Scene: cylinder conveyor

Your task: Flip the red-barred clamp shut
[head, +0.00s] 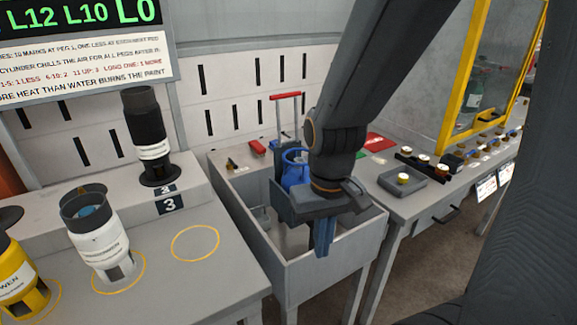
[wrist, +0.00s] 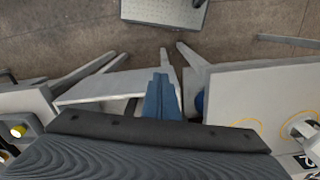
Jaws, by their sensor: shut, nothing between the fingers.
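The clamp with the red bar (head: 286,95) stands raised at the back of the grey bin (head: 330,262), its thin posts upright. A blue cylinder (head: 295,170) is in the bin just in front of it, partly hidden by my arm. My gripper (head: 323,250) is shut and empty, blue fingers pointing down near the bin's front wall, in front of the clamp and lower than its bar. In the wrist view the shut fingers (wrist: 161,90) show, with a bit of blue (wrist: 199,104) to their right. The clamp is not seen there.
A white cylinder (head: 97,235) and a yellow one (head: 18,280) stand on the left bench. A black-and-white cylinder (head: 150,140) stands on the raised step. The right bench (head: 405,205) holds small knobs and a yellow-framed window (head: 465,80).

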